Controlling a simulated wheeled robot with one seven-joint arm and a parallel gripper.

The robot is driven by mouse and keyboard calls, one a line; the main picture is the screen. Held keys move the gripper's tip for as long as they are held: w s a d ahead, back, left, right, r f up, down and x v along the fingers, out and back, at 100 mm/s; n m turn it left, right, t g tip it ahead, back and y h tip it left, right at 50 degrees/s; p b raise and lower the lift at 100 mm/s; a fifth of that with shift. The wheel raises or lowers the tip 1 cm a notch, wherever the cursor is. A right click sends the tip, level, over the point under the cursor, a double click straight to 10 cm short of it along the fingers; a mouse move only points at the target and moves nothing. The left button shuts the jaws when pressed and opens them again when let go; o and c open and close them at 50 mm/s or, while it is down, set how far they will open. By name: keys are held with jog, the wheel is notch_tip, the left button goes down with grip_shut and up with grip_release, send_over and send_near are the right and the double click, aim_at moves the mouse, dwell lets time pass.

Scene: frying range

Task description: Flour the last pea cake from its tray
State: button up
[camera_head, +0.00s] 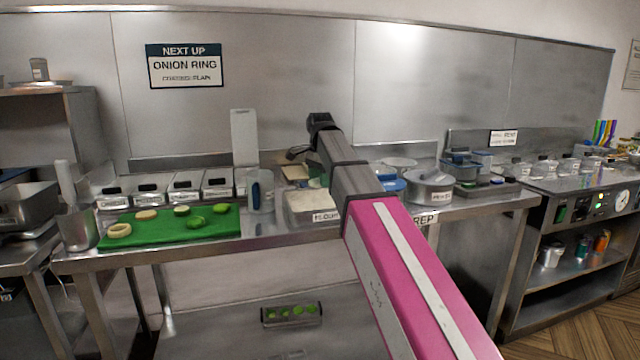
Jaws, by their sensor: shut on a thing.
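My arm reaches over the worktable, and its far end bends down behind the grey link. The dark part at its left looks like my gripper (298,153). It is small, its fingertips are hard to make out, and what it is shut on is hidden. The flour tub (312,207), a metal pan with a label, stands below it at the table's front edge. Several green cakes (290,312) sit in a dark tray (264,321) on the lower shelf.
Labelled metal bins (186,186) line the table behind the board. A clear jug (262,192) stands between board and flour tub. A round metal pot (431,187) and blue-rimmed containers stand right of my arm. A sign (185,66) reads "Next up onion ring".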

jog(key=shift+r, duration=1.45)
